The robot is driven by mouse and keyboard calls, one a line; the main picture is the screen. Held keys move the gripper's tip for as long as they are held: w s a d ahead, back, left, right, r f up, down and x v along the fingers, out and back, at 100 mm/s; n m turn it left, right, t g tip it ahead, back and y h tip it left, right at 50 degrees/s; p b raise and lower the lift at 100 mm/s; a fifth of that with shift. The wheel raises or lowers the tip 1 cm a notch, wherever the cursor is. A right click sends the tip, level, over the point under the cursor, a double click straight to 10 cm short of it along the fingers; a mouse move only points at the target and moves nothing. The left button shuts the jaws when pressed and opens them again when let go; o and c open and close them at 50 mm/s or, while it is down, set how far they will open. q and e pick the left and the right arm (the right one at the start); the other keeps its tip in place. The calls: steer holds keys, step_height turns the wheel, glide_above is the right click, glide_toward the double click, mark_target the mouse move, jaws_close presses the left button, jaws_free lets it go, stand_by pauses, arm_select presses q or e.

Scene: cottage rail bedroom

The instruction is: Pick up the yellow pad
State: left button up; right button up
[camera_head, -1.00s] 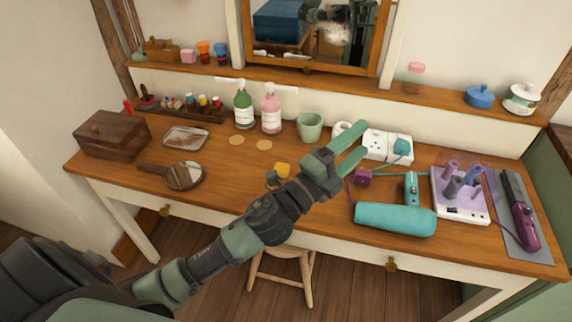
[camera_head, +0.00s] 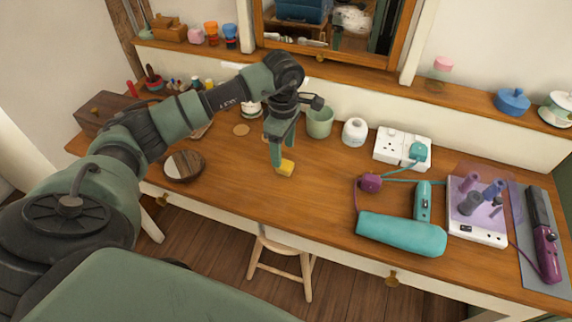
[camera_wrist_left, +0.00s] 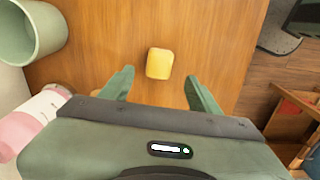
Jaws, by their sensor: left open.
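The yellow pad (camera_head: 286,168) is a small block lying on the wooden vanity table (camera_head: 300,205), near its middle. My left gripper (camera_head: 281,160) points down beside the pad, just to its left in the head view. In the left wrist view the pad (camera_wrist_left: 160,63) lies ahead of the two fingertips, centred between them. The left gripper (camera_wrist_left: 159,85) is open and empty, and the pad appears apart from the fingers. My right gripper is not in view.
A green cup (camera_head: 320,122) and a white round jar (camera_head: 355,131) stand behind the pad. A teal hair dryer (camera_head: 400,233) lies to the right. The tabletop in front of the pad is clear.

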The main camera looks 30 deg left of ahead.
mark_target(285, 163)
arm_select(q)
step_height(285, 163, down, 6)
steer(key=shift+w+d+f+p, duration=0.1)
steer(key=shift+d+p, duration=0.05)
steer(key=shift+p, duration=0.5)
jaws_close()
